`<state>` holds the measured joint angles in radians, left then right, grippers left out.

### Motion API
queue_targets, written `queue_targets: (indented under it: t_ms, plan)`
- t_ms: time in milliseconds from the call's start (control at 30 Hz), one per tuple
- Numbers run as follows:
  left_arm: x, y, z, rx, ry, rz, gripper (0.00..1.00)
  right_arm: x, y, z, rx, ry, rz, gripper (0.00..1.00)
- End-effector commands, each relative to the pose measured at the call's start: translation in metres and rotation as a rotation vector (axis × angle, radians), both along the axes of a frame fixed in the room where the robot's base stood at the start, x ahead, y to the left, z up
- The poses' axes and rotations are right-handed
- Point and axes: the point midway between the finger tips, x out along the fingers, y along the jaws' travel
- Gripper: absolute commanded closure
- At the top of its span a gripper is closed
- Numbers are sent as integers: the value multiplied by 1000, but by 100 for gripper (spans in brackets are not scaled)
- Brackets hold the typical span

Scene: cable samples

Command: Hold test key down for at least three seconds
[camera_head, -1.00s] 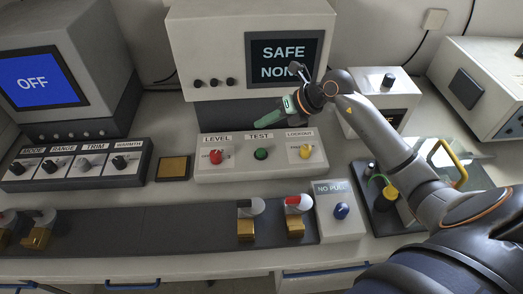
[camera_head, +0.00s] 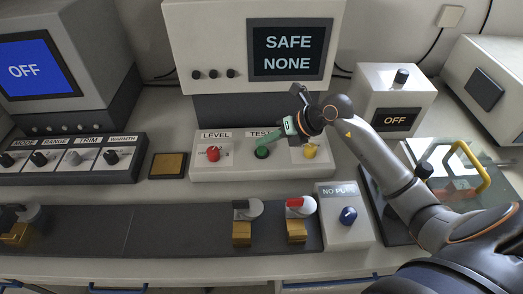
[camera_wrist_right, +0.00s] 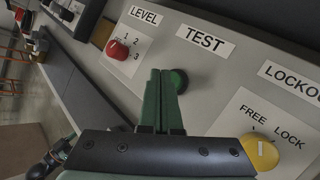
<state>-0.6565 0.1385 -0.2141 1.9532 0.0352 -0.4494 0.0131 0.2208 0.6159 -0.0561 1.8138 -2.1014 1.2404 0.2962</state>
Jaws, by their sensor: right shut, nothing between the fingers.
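In the right wrist view the fingertips (camera_wrist_right: 160,76) overlap the key's left edge. I cannot tell whether they touch it. The screen (camera_head: 290,52) above reads SAFE NONE. My left gripper is not in view.
A box with an OFF display (camera_head: 395,120) stands right of the panel. A row of knobs (camera_head: 70,178) is at the left.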

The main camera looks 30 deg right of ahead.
Motion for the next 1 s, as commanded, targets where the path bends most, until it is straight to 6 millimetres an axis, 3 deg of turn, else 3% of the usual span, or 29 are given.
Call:
queue_targets:
  t_ms: [1000]
  plan:
    - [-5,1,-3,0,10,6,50,0,0,0,0,0,0,100]
